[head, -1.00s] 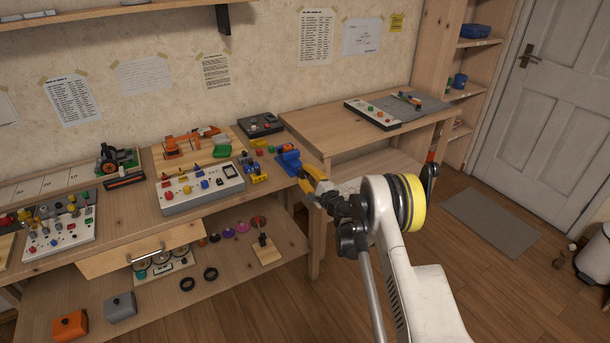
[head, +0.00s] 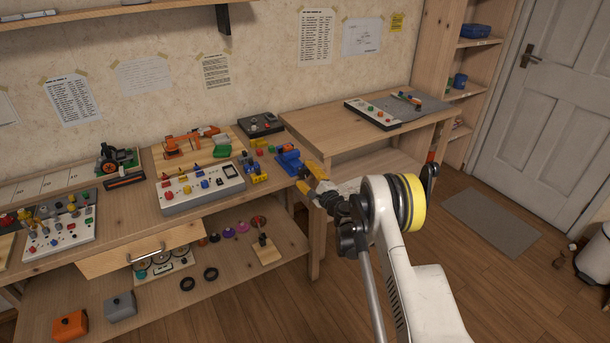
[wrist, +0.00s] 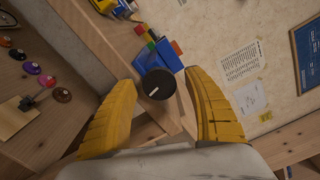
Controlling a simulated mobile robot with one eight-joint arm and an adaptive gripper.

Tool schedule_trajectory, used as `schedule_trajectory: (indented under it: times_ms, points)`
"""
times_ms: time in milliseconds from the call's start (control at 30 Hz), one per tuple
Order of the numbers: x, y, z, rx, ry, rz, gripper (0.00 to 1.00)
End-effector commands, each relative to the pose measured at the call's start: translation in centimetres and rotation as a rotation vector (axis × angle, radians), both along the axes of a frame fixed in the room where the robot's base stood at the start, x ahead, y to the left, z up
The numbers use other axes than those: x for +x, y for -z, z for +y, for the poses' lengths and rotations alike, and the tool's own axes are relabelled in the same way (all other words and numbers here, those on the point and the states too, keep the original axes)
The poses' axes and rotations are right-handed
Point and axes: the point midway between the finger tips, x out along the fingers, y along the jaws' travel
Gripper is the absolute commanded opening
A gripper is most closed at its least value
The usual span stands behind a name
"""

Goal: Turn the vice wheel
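The blue vice (head: 288,157) sits at the right front corner of the long workbench. In the wrist view, its body (wrist: 167,56) shows behind a round black wheel (wrist: 158,84) with a short white mark on its face. My gripper (head: 309,178) has yellow fingers and is open, just off the bench's right end in front of the vice. In the wrist view, the open fingers (wrist: 161,80) stand on either side of the wheel, with gaps visible. Depth between fingertips and wheel is hard to judge. I cannot make out the wheel clearly in the head view.
A white control panel (head: 202,188) and small coloured blocks (head: 257,170) lie left of the vice. A lower shelf (head: 225,262) holds rings and a peg stand. The floor at right is mostly free.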

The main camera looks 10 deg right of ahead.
Motion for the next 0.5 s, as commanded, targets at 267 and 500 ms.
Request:
schedule_trajectory:
  times_ms: [267, 500]
  points:
    - [-0.4, 0.0, -0.2, -0.001, 0.000, 0.000, 0.61]
    - [-4.1, 0.0, -1.4, -0.001, 0.001, -0.001, 0.61]
